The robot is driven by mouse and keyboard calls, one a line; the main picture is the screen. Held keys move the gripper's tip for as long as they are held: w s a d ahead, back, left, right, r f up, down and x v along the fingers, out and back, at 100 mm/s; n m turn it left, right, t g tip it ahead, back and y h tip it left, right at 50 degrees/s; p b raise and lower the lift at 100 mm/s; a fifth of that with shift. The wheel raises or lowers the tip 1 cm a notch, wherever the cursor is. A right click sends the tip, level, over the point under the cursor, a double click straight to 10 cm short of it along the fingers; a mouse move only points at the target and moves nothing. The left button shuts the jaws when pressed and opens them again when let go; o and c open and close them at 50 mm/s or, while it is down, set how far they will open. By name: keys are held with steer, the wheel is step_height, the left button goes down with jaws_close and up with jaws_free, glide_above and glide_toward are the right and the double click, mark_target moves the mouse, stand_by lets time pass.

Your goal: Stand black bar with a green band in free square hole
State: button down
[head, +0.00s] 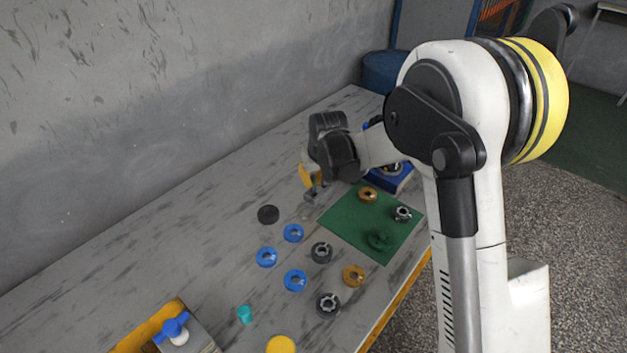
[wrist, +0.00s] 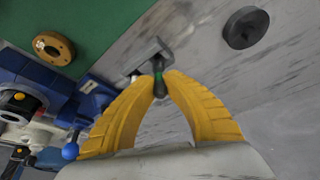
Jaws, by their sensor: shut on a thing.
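My gripper (wrist: 160,78) has two yellow fingers shut on the black bar with a green band (wrist: 158,84). The green band shows right between the fingertips in the wrist view. A grey block-like end (wrist: 147,54) shows at the far end of the bar; I cannot tell whether it is part of it. In the head view my gripper (head: 312,182) is low over the grey table, left of the green mat. A blue fixture (wrist: 62,95) is at the left of the wrist view, with a small pale-edged square opening (wrist: 88,86). I cannot tell whether this is the free square hole.
A green mat (head: 345,222) holds several ring parts. Blue rings (head: 293,233), dark rings and a black disc (head: 268,214) lie on the table (head: 170,245). A blue-handled valve (head: 173,328) is at the front left. The table's left part is clear.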

steer(key=shift+f+b, duration=1.1)
steer(key=shift+f, duration=0.25)
stand_by(1.1)
steer(key=c, duration=1)
jaws_free()
steer(key=shift+c, duration=0.2)
steer(key=shift+r+p, duration=2.3)
steer(key=shift+r, duration=1.25)
